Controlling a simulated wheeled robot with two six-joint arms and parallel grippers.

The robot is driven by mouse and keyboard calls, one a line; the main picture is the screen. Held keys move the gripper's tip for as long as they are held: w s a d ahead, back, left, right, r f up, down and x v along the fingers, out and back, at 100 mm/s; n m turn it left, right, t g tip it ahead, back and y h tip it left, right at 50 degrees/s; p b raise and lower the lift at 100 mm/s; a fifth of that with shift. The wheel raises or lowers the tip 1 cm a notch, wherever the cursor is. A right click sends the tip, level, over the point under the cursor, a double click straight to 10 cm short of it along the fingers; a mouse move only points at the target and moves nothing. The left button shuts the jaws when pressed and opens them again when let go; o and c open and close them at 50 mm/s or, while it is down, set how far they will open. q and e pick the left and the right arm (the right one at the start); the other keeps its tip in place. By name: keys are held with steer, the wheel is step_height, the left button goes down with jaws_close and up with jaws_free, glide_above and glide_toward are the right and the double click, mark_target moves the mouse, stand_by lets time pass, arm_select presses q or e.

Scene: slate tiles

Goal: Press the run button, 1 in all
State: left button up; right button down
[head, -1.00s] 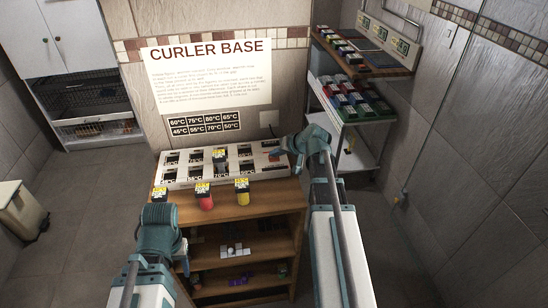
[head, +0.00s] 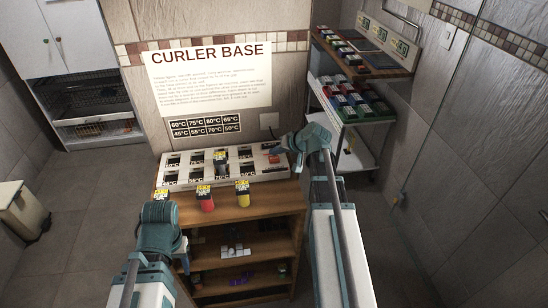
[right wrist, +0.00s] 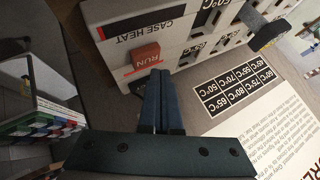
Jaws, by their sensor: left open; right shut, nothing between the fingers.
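The run button is a red-brown block marked RUN (right wrist: 141,57) on the end of the white curler base, beside the words CASE HEAT. In the head view the white curler base (head: 215,177) sits on top of the wooden shelf unit, and the button (head: 272,159) shows as a small red patch at its right end. My right gripper (right wrist: 159,74) is shut and empty, its tips close beside the button; I cannot tell whether they touch it. It also shows in the head view (head: 276,151). My left gripper (head: 182,250) is open, low at the left of the shelf unit, its fingers mostly hidden.
Several coloured curlers with yellow tags, such as the red one (head: 206,202), stand at the front edge of the wooden shelf unit (head: 270,205). A rack of coloured blocks (head: 355,100) stands at the right. The wall with the sign (head: 205,80) is close behind.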

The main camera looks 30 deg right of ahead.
mark_target(276, 160)
step_height(276, 160, up, 5)
steer(key=p, duration=0.5)
stand_by(0.3)
stand_by(0.6)
